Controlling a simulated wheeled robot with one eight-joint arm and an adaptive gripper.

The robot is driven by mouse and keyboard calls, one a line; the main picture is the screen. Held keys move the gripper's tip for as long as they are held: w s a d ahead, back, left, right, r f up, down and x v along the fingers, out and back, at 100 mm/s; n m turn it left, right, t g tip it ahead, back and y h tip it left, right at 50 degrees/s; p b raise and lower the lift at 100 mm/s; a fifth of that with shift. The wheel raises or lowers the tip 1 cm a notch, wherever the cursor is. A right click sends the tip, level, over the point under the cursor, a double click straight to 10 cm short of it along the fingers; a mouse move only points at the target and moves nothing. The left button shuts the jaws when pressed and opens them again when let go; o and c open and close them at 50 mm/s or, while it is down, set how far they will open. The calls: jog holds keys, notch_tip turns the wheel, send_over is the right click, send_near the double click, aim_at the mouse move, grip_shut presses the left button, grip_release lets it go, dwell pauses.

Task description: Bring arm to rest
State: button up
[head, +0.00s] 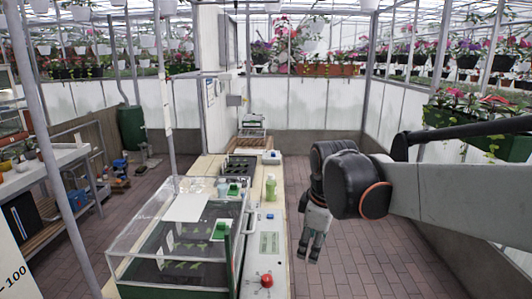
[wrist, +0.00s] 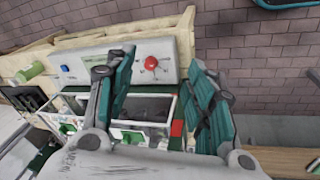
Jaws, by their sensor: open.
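My gripper (head: 312,250) hangs down at the right of the long bench in the head view, over the brick floor. In the wrist view its two teal-padded fingers (wrist: 160,95) stand well apart. Nothing is between them but background, so it is open and empty. My arm (head: 455,190) reaches in from the right edge of the head view and bends at a dark joint above the gripper. Below and beyond the fingers, the wrist view shows the control panel with a red button (wrist: 151,63) and the clear-walled case (wrist: 140,115). The gripper appears apart from both.
The glass case (head: 185,235) stands at the front of the bench, with a red button (head: 267,280) beside it. A green bottle (head: 270,187) stands behind. A side table (head: 50,160) is at the left. The brick floor (head: 375,255) right of the bench looks clear.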

jog(key=s+d+f+m+t, duration=0.1)
jog(key=s+d+m, duration=0.3)
jog(key=s, duration=0.5)
jog(key=s+d+f+m+t, duration=0.1)
jog(key=s+d+m+t, duration=0.2)
jog(key=s+m, duration=0.6)
jog(key=shift+s+d+f, duration=0.25)
jog(key=shift+s+d, duration=0.15)
jog(key=shift+d, duration=0.45)
